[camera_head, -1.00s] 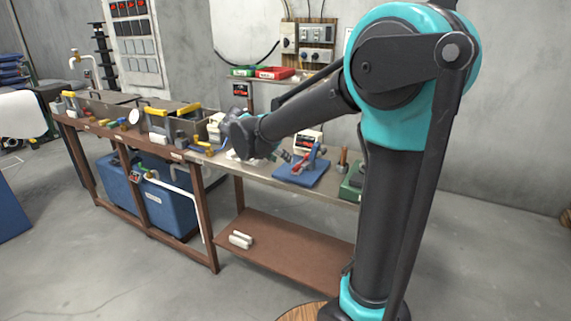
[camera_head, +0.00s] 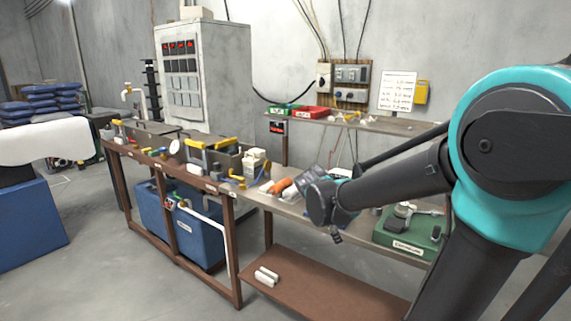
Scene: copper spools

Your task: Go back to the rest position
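My arm reaches leftward from the right side of the view, its forearm roughly level. Its dark wrist hangs over the front of the workbench (camera_head: 256,199). My gripper (camera_head: 336,238) shows only as a small dark shape below the wrist, too small and dark to tell whether it is open or shut. No held object can be made out. An orange-brown roll (camera_head: 280,186) lies on the bench just left of the wrist. The wrist hides part of the bench top behind it.
A green case (camera_head: 410,240) with a metal device stands on the bench right of the wrist. Blue tubs (camera_head: 190,235) sit below the bench, and white rolls (camera_head: 266,276) lie on its lower shelf. A grey cabinet (camera_head: 225,70) stands behind. The floor at front left is open.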

